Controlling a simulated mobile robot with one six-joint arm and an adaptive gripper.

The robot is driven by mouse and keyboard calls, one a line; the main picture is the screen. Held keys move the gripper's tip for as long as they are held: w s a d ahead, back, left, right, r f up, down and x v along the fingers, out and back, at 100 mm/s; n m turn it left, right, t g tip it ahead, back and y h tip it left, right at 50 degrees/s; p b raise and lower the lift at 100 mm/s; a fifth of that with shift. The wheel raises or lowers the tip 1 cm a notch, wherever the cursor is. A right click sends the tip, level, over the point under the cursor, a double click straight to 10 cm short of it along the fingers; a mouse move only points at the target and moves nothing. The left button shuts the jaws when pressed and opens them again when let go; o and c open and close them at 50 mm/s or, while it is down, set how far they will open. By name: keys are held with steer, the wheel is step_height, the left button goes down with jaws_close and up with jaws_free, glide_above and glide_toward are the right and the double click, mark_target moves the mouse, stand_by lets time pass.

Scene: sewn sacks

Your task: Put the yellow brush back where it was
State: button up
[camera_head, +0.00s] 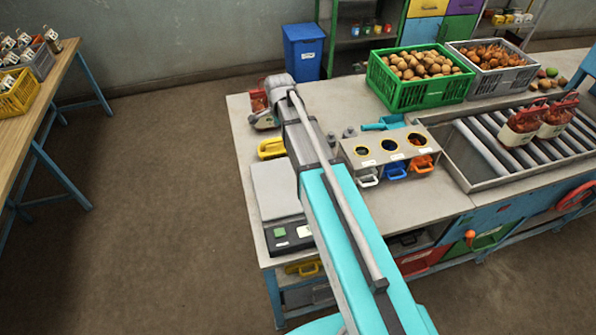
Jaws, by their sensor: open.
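A yellow object (271,148) with a loop-like shape lies on the workbench (243,173) left of my arm, behind the flat scale. It may be the yellow brush, but no bristles can be made out. A second yellow piece (304,268) shows on the shelf under the bench's front left corner; I cannot tell what it is. My arm reaches across the bench to a grey wrist joint at the far left corner. My gripper's jaws cannot be made out; the arm hides that area.
A grey scale (276,190) sits beside my arm. A holder (390,147) with round holes and coloured-handled tools stands to the right. Further right are a green crate (389,90), a grey crate (476,94) and a roller conveyor (490,137).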

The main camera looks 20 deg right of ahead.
steer(key=s+n+g, duration=0.1)
steer(key=s+n, duration=1.4)
steer(key=s, duration=0.7)
steer(key=shift+s+d+g, duration=0.15)
steer(key=shift+d+g, duration=0.2)
steer(key=shift+g, duration=0.05)
steer(key=shift+f, duration=0.2)
step_height(320, 180, down, 6)
steer(key=b, duration=0.5)
steer(key=shift+r+b, duration=0.2)
steer(key=shift+b, duration=0.15)
steer(key=shift+r, duration=0.1)
steer(key=shift+c, duration=0.4)
steer(key=shift+a, duration=0.15)
